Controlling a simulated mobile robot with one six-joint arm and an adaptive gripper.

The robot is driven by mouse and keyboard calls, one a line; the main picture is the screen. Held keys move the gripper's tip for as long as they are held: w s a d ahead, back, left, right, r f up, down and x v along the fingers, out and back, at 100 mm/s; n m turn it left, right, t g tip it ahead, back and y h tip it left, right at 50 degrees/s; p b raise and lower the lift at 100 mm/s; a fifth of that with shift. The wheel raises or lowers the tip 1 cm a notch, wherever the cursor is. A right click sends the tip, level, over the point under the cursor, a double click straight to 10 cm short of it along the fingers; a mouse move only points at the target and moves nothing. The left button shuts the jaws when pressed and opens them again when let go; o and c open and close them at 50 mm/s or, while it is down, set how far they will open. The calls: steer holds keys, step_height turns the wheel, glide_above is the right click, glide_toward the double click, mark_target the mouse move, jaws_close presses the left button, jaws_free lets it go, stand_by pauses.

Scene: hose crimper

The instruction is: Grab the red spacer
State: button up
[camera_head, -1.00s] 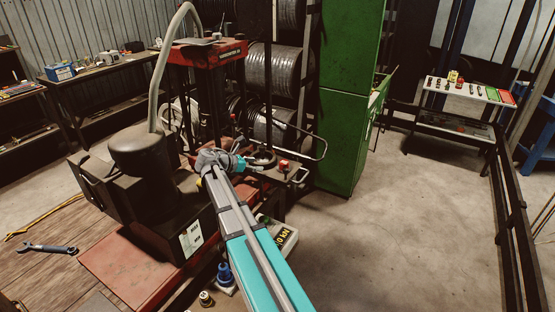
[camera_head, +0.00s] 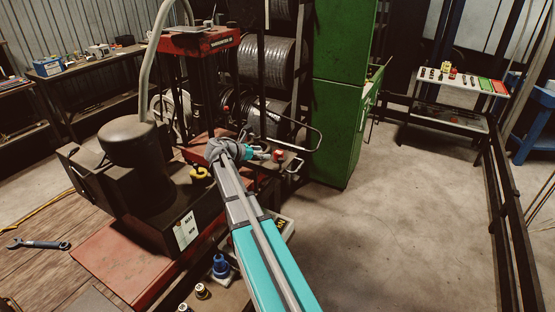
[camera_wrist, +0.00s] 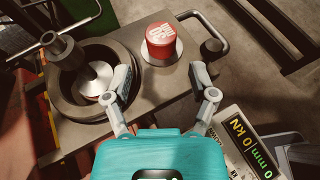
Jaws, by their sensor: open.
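The red spacer (camera_wrist: 161,38) is a short red cylinder with white lettering on its top. In the wrist view it stands upright on a pale round base on a grey metal plate (camera_wrist: 128,112). It also shows small in the head view (camera_head: 279,154), just beyond the arm's end. My gripper (camera_wrist: 163,82) is open and empty, its two fingers pointing toward the spacer with a gap before it. In the head view my gripper (camera_head: 262,154) is to the left of the spacer, and its fingers are too small to judge there.
A dark round die ring with a metal post (camera_wrist: 70,65) is left of the spacer. A bent handle (camera_wrist: 214,42) is close on its right. A display box (camera_wrist: 243,138) is at lower right.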

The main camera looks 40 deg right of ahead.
mark_target(279, 152)
steer(key=shift+b+x, duration=0.4)
steer(key=shift+x, duration=1.2)
steer(key=shift+f+b+x, duration=0.15)
steer(key=shift+b+x, duration=0.35)
steer(key=shift+x, duration=0.4)
steer(key=shift+f+b+x, duration=0.2)
steer(key=shift+b+x, duration=0.3)
steer(key=shift+x, duration=0.45)
steer(key=shift+d+f, duration=0.15)
steer(key=shift+d, duration=0.45)
jaws_close()
